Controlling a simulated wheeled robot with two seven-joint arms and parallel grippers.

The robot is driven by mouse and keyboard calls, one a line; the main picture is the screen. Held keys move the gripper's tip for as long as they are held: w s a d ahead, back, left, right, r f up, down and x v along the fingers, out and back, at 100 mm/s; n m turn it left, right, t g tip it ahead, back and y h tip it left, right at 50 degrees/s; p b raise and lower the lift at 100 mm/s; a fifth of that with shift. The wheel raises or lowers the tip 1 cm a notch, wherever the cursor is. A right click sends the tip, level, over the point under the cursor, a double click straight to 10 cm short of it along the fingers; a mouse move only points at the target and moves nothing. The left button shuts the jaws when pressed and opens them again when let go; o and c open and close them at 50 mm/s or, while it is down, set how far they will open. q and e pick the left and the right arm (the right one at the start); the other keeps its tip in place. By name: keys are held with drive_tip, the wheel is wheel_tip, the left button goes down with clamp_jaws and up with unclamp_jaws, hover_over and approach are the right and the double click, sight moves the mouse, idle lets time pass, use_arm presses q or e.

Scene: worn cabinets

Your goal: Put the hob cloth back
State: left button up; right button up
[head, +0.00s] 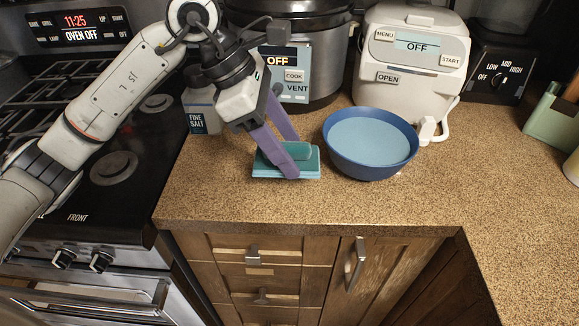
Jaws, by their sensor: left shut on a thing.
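The hob cloth (309,168) is a teal folded cloth at the counter's middle, left of the blue bowl. My left gripper (290,160) reaches down over it with purple fingers and is shut on its raised middle part. The fingers hide part of the cloth. The cloth looks to be at the counter top; I cannot tell whether it is lifted slightly. The black hob (115,168) with its burners and grates is at the left, partly behind my left arm. My right gripper is not in view.
A blue bowl (370,165) stands just right of the cloth. Behind are a fine salt box (199,112), a cooker with a vent label (297,80) and a white rice cooker (412,55). The speckled counter (240,205) is clear in front.

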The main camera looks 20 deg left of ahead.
use_arm(q)
drive_tip(key=shift+s+f, duration=0.15)
drive_tip(key=shift+f, duration=3)
drive_tip(key=o, duration=1.2)
drive_tip(key=shift+r, duration=0.1)
drive_tip(key=shift+r+p, duration=0.25)
drive_tip(key=shift+p, duration=0.05)
drive_tip(key=b+v, duration=0.1)
drive_tip(key=v, duration=1)
drive_tip(key=shift+a+r, duration=0.15)
drive_tip(key=shift+r, duration=0.2)
drive_tip(key=shift+f, duration=0.1)
